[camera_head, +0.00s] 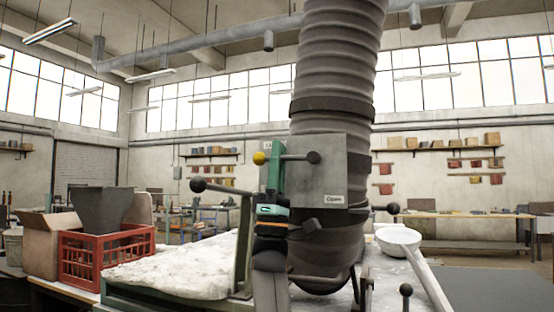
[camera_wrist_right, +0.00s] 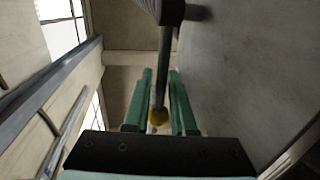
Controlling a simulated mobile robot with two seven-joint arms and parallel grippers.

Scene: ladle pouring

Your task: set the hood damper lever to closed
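The hood damper lever (camera_head: 294,157) is a short rod in front of the grey damper box (camera_head: 335,170) on the duct. It runs about level from a dark round end to a yellow knob (camera_head: 259,158) at the left, just below a partly hidden label starting "Cl". An "Open" label (camera_head: 333,199) is at the box's lower right. My right gripper (camera_head: 275,150) points up in front of the lever. In the wrist view, the rod (camera_wrist_right: 163,75) and yellow knob (camera_wrist_right: 157,116) lie between its parted green fingers, with narrow gaps visible. My left gripper is not in view.
A large ribbed duct (camera_head: 335,60) rises behind the box. A white ladle (camera_head: 398,238) lies at the right. A red crate (camera_head: 105,258) and a cardboard box (camera_head: 40,240) stand at the left. Dark-knobbed handles (camera_head: 198,184) stick out near my right arm.

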